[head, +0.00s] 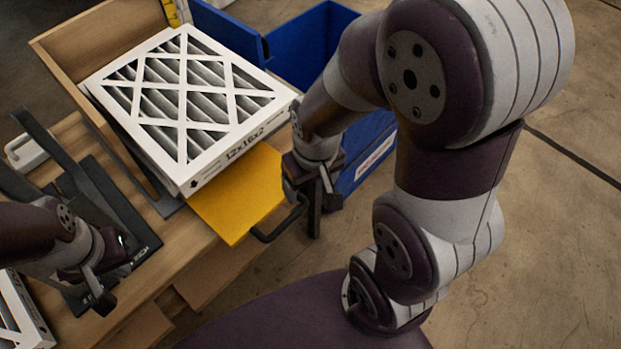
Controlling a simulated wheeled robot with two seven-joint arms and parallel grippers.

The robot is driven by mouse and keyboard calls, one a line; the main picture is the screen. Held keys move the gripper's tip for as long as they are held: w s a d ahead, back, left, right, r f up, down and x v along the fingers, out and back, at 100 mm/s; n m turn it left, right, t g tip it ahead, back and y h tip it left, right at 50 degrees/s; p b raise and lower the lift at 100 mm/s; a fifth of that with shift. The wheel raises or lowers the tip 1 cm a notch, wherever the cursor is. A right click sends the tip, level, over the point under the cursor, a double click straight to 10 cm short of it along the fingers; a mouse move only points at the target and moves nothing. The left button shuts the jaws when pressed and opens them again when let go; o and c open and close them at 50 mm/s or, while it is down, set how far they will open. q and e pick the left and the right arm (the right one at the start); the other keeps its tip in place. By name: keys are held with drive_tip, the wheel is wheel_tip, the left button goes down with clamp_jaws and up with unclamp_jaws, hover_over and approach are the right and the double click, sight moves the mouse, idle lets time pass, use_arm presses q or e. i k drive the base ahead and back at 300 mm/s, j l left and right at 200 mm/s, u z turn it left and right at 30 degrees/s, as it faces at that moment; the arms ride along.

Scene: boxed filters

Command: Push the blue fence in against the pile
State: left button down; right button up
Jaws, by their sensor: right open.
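The blue fence (228,30) is an upright panel along the far right side of the pile. Its lower part is hidden behind the pile, so I cannot tell whether they touch. The pile of white boxed filters (190,92), marked 12x16x2, lies between wooden walls, with a yellow plate (240,195) sticking out under its near right side. My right gripper (318,208) is open, pointing down beside the plate's black handle (280,222), near the pile's right corner and away from the fence. My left gripper (103,298) is low at the left, over the bench; its fingers are unclear.
A blue bin (312,40) stands on the floor behind and right of the bench. A black frame (105,205) lies on the bench left of the pile. Another filter (18,315) shows at the bottom left. Open floor lies to the right.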

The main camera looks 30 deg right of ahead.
sight(243, 40)
drive_tip(key=k, duration=0.1)
drive_tip(key=k+u, duration=0.15)
drive_tip(key=u, duration=0.25)
drive_tip(key=k+u, duration=0.2)
drive_tip(key=u, duration=0.15)
drive_tip(key=k+u, duration=0.15)
drive_tip(key=u, duration=0.25)
drive_tip(key=l, duration=1.4)
drive_tip(key=i+l, duration=0.15)
drive_tip(key=l, duration=1.25)
drive_tip(key=u, duration=0.05)
